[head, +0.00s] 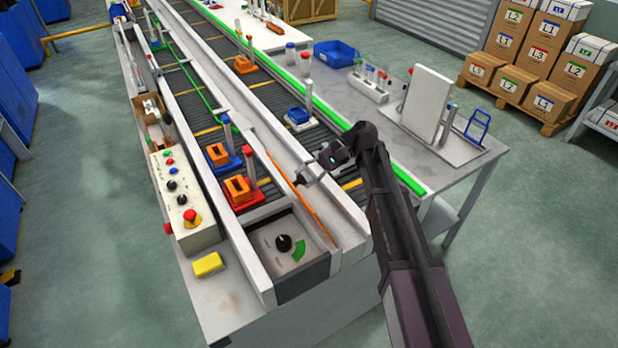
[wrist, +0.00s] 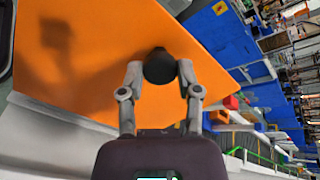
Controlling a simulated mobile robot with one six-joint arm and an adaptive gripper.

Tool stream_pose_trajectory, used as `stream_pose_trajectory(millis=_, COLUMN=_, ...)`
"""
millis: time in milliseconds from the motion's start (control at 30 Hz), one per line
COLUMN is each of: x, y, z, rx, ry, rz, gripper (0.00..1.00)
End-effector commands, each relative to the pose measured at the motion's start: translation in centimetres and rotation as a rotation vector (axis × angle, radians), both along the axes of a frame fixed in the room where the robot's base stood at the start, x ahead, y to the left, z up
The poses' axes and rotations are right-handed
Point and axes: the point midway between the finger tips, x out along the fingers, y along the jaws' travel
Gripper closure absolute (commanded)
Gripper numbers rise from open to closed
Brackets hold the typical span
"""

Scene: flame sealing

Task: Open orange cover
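The orange cover (head: 319,224) shows as a thin, nearly edge-on strip along the near right part of the conveyor in the head view. In the wrist view the orange cover (wrist: 85,60) is a large flat panel filling the upper left, with a dark shadow on it. A round black knob (wrist: 159,67) stands on its face. My gripper (wrist: 160,72) has one finger on each side of the knob and appears closed on it.
Orange blocks in a blue holder (head: 219,156) and a red holder (head: 241,190) stand on the conveyor left of the cover. A control panel (head: 288,242) with a black dial is at the near end. A side table (head: 400,120) with a white stand is at right.

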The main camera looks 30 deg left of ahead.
Motion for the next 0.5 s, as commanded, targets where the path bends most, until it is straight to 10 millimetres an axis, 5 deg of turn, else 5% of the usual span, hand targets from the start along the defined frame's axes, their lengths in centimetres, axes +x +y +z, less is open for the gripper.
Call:
stream_pose_trajectory(millis=33, x=-0.3, y=-0.09, z=-0.21, rx=-0.009, ry=-0.003, rz=0.008, gripper=0.44)
stream_pose_trajectory(millis=100, x=-0.46, y=0.08, z=-0.19, rx=-0.008, ry=-0.002, rz=0.012, gripper=0.23)
stream_pose_trajectory(millis=133, x=-0.51, y=0.15, z=-0.18, rx=-0.007, ry=-0.003, rz=0.012, gripper=0.21)
stream_pose_trajectory(millis=500, x=-0.61, y=0.4, z=-0.1, rx=-0.004, ry=-0.001, rz=0.014, gripper=0.21)
